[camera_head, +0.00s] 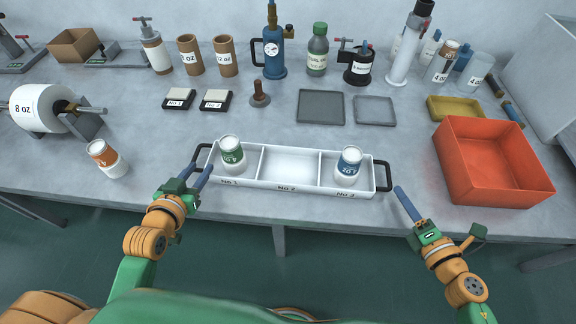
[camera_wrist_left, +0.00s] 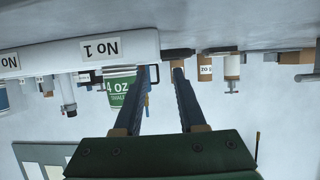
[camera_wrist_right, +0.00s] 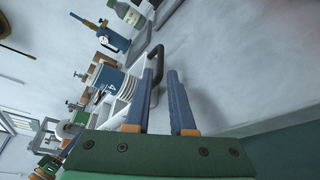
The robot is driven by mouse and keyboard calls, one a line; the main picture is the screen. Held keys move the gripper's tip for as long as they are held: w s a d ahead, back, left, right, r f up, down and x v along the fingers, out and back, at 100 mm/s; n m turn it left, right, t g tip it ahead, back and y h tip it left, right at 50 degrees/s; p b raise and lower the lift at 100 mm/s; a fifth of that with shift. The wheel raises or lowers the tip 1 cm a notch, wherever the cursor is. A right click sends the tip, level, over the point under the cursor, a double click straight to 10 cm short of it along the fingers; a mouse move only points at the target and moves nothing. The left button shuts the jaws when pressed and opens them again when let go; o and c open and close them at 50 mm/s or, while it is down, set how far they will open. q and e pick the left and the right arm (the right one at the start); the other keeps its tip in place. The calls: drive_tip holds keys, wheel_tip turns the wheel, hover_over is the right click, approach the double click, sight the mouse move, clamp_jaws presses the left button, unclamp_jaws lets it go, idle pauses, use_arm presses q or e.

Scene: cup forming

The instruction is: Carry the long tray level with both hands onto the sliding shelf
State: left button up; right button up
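The long white tray (camera_head: 290,188) rests on the grey table, with three compartments marked No 1, No 2 and No 3 and a black handle at each end. A green-labelled cup (camera_head: 232,155) stands in No 1 and a blue-labelled cup (camera_head: 348,163) in No 3. My left gripper (camera_head: 196,170) is open close by the left handle (camera_head: 200,150); contact is unclear. In the left wrist view its fingers (camera_wrist_left: 164,69) are apart. My right gripper (camera_head: 399,190) is just right of the right handle (camera_head: 386,178), its fingers (camera_wrist_right: 161,72) slightly apart and empty. I cannot pick out a sliding shelf.
A red-orange bin (camera_head: 492,180) stands right of the tray. An orange-labelled cup (camera_head: 107,158) and a label roll (camera_head: 42,108) are at left. Grey flat trays (camera_head: 321,107), a yellow tray (camera_head: 455,108), bottles and tubes fill the back. The table just behind the tray is clear.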

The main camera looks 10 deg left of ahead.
sight(390, 177)
use_arm(q)
drive_tip(key=shift+s+d+r, duration=0.1)
drive_tip(key=shift+s+r, duration=0.05)
drive_tip(key=shift+s, duration=0.1)
use_arm(e)
drive_tip(key=shift+s+r, duration=0.1)
drive_tip(key=shift+s, duration=0.15)
use_arm(q)
drive_tip(key=x, duration=0.7)
drive_tip(key=shift+w+f, duration=0.25)
drive_tip(key=shift+w, duration=0.05)
use_arm(e)
drive_tip(key=x, duration=0.7)
drive_tip(key=shift+w, duration=0.35)
use_arm(q)
drive_tip(key=c, duration=0.4)
use_arm(e)
drive_tip(key=c, duration=0.3)
use_arm(q)
clamp_jaws()
use_arm(e)
clamp_jaws()
use_arm(q)
drive_tip(key=shift+r, duration=0.1)
